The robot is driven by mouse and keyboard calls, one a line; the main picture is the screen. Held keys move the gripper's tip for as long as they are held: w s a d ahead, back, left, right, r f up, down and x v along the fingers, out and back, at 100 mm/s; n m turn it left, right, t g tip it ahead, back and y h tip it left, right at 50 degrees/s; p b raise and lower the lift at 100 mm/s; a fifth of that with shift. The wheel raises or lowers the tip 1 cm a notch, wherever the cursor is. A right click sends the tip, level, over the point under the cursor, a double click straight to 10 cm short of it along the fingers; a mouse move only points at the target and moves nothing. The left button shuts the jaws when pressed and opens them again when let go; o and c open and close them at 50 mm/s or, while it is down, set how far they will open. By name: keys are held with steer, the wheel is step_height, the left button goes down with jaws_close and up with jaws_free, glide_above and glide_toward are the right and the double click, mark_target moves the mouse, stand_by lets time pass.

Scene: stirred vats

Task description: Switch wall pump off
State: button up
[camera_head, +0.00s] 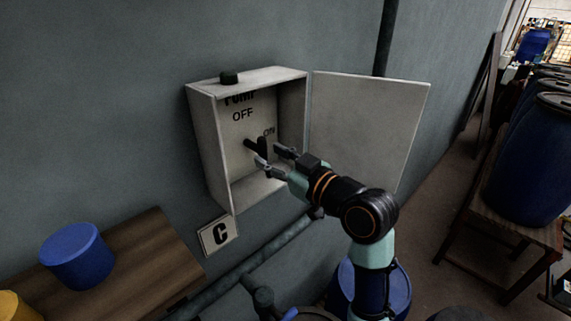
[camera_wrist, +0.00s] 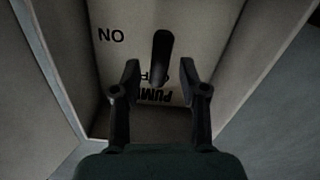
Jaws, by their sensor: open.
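The pump box (camera_head: 210,150) is a pale wall box with its door (camera_head: 368,125) swung open to the right. Its back plate is lettered PUMP, OFF and ON. A dark switch lever (camera_head: 262,148) stands out from the plate, its outer end near the ON lettering. My gripper (camera_head: 274,158) is open in the box's opening, with its fingers at the lever. In the wrist view the lever (camera_wrist: 161,56) shows between and beyond the two fingertips of my gripper (camera_wrist: 159,72), with a gap on each side. I cannot tell whether either finger touches it.
The box's side walls stand close around my gripper. A wooden table (camera_head: 135,265) with a blue tub (camera_head: 77,256) is at lower left. Pipes (camera_head: 250,258) run below, and blue barrels (camera_head: 530,150) stand at right.

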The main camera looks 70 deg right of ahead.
steer(key=v, duration=0.5)
stand_by(0.5)
